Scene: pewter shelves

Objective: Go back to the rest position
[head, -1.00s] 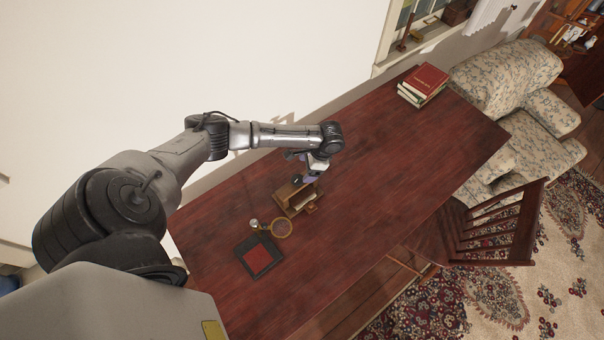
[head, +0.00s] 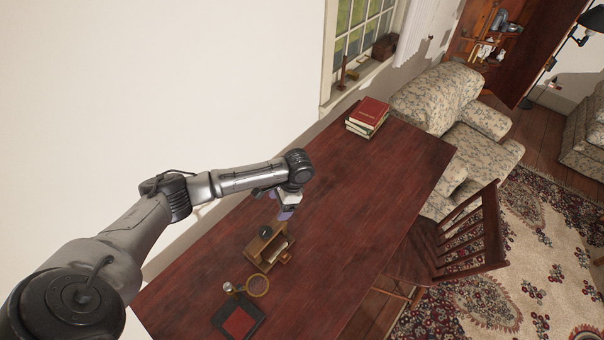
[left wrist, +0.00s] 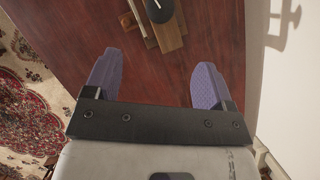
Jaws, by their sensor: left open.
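My left gripper (head: 286,208) hangs over the dark red desk (head: 345,200), above and beyond the small wooden box in the head view. In the left wrist view its two purple fingers (left wrist: 156,85) are wide apart with nothing between them. The wooden box (head: 258,249), with a dark round knob-like thing on it, stands on the desk, apart from the fingers. It also shows at the top of the left wrist view (left wrist: 172,38). My right gripper is in neither view.
A magnifying glass (head: 258,286), a small metal-topped item (head: 229,288) and a black-and-red pad (head: 238,320) lie near the box. Stacked books (head: 368,114) sit at the far end. A wooden chair (head: 472,240) stands at the right side. The desk's middle is clear.

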